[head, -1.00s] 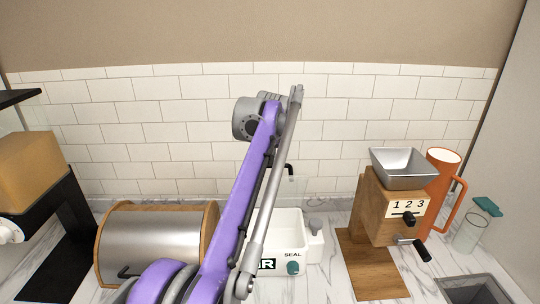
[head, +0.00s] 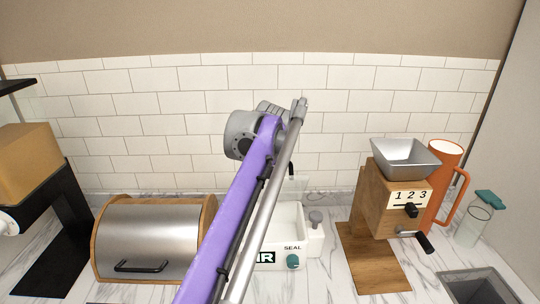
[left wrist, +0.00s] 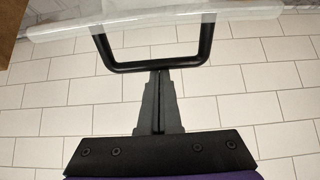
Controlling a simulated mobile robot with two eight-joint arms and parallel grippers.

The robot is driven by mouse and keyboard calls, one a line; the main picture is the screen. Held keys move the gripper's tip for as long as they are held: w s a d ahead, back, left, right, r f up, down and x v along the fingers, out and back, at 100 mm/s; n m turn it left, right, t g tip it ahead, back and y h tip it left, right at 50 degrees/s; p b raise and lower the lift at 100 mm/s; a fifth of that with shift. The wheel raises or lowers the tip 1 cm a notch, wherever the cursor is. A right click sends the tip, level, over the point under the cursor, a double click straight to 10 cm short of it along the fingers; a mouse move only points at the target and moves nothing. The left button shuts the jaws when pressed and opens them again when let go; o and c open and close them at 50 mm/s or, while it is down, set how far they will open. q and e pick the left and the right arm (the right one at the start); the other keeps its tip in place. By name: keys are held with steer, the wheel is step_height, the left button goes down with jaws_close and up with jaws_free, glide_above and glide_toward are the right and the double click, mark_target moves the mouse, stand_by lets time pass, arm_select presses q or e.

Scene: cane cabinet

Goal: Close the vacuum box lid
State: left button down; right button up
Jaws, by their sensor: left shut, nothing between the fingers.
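The vacuum box (head: 316,243) is a white box with a teal knob and "SEAL" lettering on the counter, partly hidden behind my purple left arm. Its clear lid (head: 297,190) stands raised at the back, with only a strip and part of a dark handle showing. In the left wrist view the clear lid (left wrist: 240,8) crosses the top, with its black U-shaped handle (left wrist: 158,66) below. My left gripper (left wrist: 160,78) is shut and empty, its tips right at the handle's crossbar; I cannot tell if they touch. The arm hides this gripper in the head view. My right gripper is not in view.
A steel bread bin (head: 150,238) stands left of the box. A wooden grinder (head: 385,205) with a metal hopper stands right, beside an orange jug (head: 441,190). A glass jar (head: 475,225) and a sink (head: 478,288) are farther right. The tiled wall is close behind.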

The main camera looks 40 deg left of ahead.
mark_target(271, 181)
arm_select(q)
steer(key=shift+t+y, duration=0.7)
steer(key=shift+t, duration=0.1)
steer(key=s+d, duration=0.1)
steer(key=s+d+f+b, duration=0.1)
steer(key=s+d, duration=0.1)
steer(key=shift+s+f, duration=0.25)
steer(key=shift+s, duration=0.1)
steer(key=shift+s+d+f, duration=0.85)
steer(key=shift+s+f, duration=0.05)
steer(key=shift+s, duration=0.05)
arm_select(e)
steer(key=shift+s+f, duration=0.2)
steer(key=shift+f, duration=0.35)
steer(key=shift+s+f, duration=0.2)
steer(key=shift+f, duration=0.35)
